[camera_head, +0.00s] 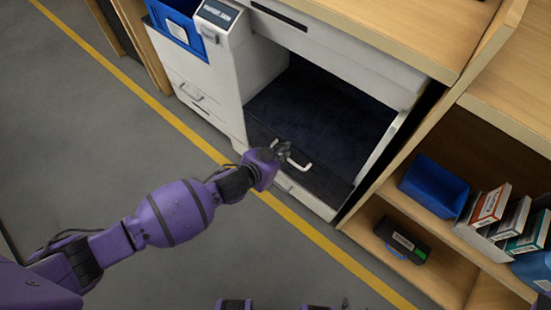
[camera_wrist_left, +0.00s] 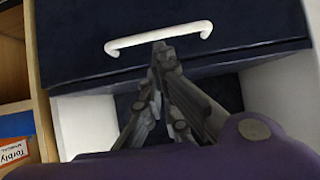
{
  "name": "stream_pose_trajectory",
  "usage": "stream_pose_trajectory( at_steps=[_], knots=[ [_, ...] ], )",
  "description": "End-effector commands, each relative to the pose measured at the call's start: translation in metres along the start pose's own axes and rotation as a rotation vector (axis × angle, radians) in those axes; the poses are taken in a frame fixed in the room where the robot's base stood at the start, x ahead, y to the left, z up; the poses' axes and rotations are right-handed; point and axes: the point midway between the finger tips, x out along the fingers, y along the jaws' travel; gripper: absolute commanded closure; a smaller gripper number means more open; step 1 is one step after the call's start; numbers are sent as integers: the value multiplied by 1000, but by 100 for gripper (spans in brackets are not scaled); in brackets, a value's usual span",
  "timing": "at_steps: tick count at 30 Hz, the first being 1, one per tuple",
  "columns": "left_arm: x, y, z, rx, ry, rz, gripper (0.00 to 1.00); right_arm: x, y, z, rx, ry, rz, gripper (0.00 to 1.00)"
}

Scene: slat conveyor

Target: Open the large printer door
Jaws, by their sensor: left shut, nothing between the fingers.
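The printer (camera_head: 222,80) is a white cabinet with a large dark opening in its front. A dark panel with a white bar handle (camera_head: 299,161) lies along the lower front of this opening; I take it as the large door. The handle also shows at the top of the left wrist view (camera_wrist_left: 158,38), on the dark panel (camera_wrist_left: 240,30). My left gripper (camera_head: 283,149) is shut and empty, its fingertips right at the handle. In the left wrist view its fingers (camera_wrist_left: 160,52) overlap the handle's middle; contact is unclear. Purple parts of my right arm show at the bottom edge.
A wooden shelf (camera_head: 430,255) to the right holds a blue bin (camera_head: 434,186), several boxes and a black cartridge (camera_head: 401,240). A smaller drawer handle (camera_head: 190,92) is on the printer's left. Grey floor with a yellow line (camera_head: 170,118) is clear.

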Motion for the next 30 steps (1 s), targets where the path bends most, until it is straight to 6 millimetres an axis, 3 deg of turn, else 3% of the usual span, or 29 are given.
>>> stream_pose_trajectory(
  at_steps=[3, 9, 30],
  knots=[
    [19, 0, 2, 0, -2, 0, 100, 4, 0, 5, 3, -6, 1, 60],
    [33, 1, 0, 1, 0, 0, 100, 6, 1, 8, 5, -10, 2, 60],
    [32, 0, 5, -1, -2, -1, 100, 6, 1, 8, 6, -10, 2, 60]
  ],
)
